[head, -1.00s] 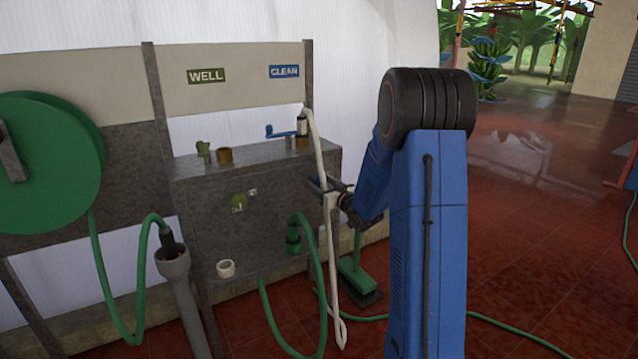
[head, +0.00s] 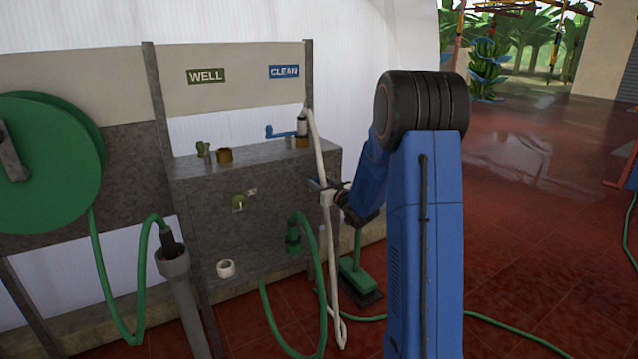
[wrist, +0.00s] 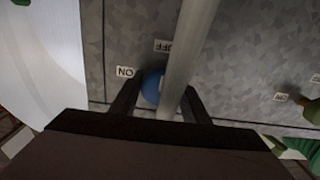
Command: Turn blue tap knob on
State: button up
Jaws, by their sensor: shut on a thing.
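The blue tap knob (wrist: 152,87) sits on the grey panel in the wrist view, partly hidden behind a pale hose. My gripper (wrist: 158,92) has one dark finger on each side of the knob and is shut on it. A white ON label (wrist: 125,71) is at the knob's upper left, and a white OFF label (wrist: 162,46) is above it. In the head view my gripper (head: 322,184) is at the right part of the panel front, beneath the blue CLEAN sign (head: 284,71). The knob is hidden there.
The pale hose (head: 322,150) hangs from the upper tap past my gripper. A green hose (head: 322,290) loops below. Red floor lies open at right.

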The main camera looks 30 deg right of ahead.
jog(key=n, duration=0.3)
jog(key=shift+n, duration=0.4)
jog(key=n, duration=0.4)
jog(key=shift+n, duration=0.3)
jog(key=n, duration=0.4)
jog(key=shift+f+n, duration=0.1)
jog(key=shift+n, duration=2.1)
jog(key=o, duration=1)
